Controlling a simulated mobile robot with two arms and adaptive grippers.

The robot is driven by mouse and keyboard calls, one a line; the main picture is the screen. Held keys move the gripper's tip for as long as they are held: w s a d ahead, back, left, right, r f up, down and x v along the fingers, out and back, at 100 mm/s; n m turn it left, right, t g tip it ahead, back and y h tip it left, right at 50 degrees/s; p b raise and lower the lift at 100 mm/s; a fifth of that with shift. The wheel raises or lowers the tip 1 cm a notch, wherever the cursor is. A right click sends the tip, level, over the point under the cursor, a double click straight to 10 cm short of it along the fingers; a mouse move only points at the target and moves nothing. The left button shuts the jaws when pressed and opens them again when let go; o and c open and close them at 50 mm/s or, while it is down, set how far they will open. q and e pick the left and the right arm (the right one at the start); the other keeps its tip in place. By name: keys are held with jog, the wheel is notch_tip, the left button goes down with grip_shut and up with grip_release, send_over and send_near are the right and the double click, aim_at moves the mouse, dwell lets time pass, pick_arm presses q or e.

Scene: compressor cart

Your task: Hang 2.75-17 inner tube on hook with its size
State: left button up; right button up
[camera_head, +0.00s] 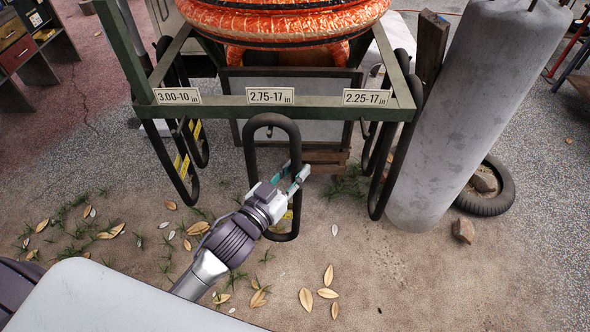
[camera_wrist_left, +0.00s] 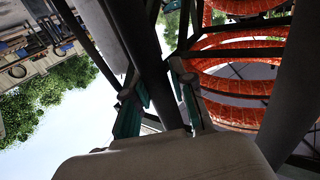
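A black inner tube (camera_head: 251,158) hangs upright as a long loop under the "2.75-17 in" label (camera_head: 270,96) of the green rack (camera_head: 225,111). Its top lies in front of the rack's lower bar; the hook there is hidden, so I cannot tell how it is supported. A yellow tag shows low on it, partly covered. My left gripper (camera_head: 291,176) is at the tube's right strand, fingers on either side of it. In the left wrist view the dark strand (camera_wrist_left: 150,55) passes between the spread fingers (camera_wrist_left: 161,108), and they look apart from it. My right gripper is not in view.
Other black tubes hang under the "3.00-10 in" label (camera_head: 178,96) and the "2.25-17 in" label (camera_head: 366,97). A grey cylinder (camera_head: 470,100) stands close at right, with a tyre (camera_head: 490,205) beside it. Orange coils (camera_head: 275,22) are behind. Open ground with leaves lies in front.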

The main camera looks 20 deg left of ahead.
pick_arm(q)
jog(key=o, duration=0.5)
jog(key=shift+s, duration=0.15)
jog(key=v, duration=1.2)
jog(key=s+a+f+g+y+p, duration=0.1)
jog(key=s+a+f+g, duration=0.1)
jog(key=f, duration=0.9)
jog(key=s+a+f+n+g+y, duration=0.1)
jog(key=f+g+y, duration=0.15)
jog(key=f, duration=0.75)
jog(key=s+a+f+g+y+p, duration=0.1)
jog(key=s+a+f+g, duration=0.15)
jog(key=f, duration=0.85)
jog(key=s+f+g, duration=0.4)
jog(key=s+f, duration=0.5)
jog(key=s, duration=0.3)
jog(key=s+f+g+y, duration=0.1)
jog(key=s+f+g, duration=0.4)
jog(key=s+f, duration=0.5)
jog(key=shift+s+p, duration=0.4)
jog(key=shift+s, duration=0.65)
